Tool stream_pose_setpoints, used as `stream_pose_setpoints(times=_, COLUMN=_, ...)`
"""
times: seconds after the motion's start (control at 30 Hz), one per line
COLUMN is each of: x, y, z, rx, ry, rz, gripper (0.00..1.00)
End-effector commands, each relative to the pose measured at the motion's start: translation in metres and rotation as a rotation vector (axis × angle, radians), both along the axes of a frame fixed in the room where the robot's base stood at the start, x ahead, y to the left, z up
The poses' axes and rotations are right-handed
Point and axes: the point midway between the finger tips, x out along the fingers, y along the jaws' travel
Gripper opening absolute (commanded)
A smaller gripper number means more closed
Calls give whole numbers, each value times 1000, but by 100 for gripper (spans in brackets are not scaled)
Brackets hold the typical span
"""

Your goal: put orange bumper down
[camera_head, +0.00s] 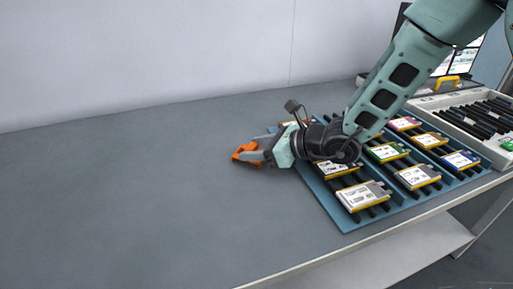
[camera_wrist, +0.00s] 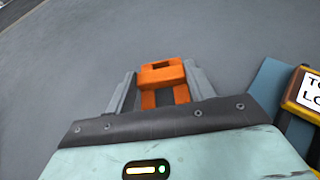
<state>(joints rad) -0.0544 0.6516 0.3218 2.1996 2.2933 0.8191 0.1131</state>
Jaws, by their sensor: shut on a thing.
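The orange bumper (camera_head: 245,153) is between the fingers of my gripper (camera_head: 252,157), at the left of the blue tray in the head view. In the wrist view the orange bumper (camera_wrist: 162,76) sits between the two grey fingers of my gripper (camera_wrist: 163,90), which is shut on it. The bumper is low over the bare grey table (camera_head: 130,190). I cannot tell whether it touches the surface.
A blue tray (camera_head: 345,222) holding several labelled pouch cells lies right of my gripper; its edge (camera_wrist: 266,82) shows in the wrist view. A white rack (camera_head: 492,155) with black slots stands farther right. The table's left side is clear. A wall rises behind.

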Motion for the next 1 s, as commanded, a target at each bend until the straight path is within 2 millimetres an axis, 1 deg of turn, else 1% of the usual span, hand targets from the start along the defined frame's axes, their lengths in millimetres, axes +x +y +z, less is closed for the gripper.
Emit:
stream_pose_setpoints(times=0.13, x=0, y=0, z=-4, rx=0, ry=0, rz=0, gripper=32)
stream_pose_setpoints(times=0.17, x=0, y=0, z=-3, rx=0, ry=0, rz=0, gripper=62)
stream_pose_setpoints(times=0.2, x=0, y=0, z=-2, rx=0, ry=0, rz=0, gripper=73)
stream_pose_setpoints(times=0.23, x=0, y=0, z=-2, rx=0, ry=0, rz=0, gripper=75)
stream_pose_setpoints(times=0.47, x=0, y=0, z=-2, rx=0, ry=0, rz=0, gripper=75)
stream_pose_setpoints(times=0.6, x=0, y=0, z=3, rx=0, ry=1, rz=0, gripper=75)
stream_pose_setpoints(times=0.77, x=-11, y=-22, z=11, rx=-1, ry=0, rz=-3, gripper=75)
stream_pose_setpoints(times=1.0, x=-34, y=-64, z=32, rx=0, ry=-1, rz=-5, gripper=75)
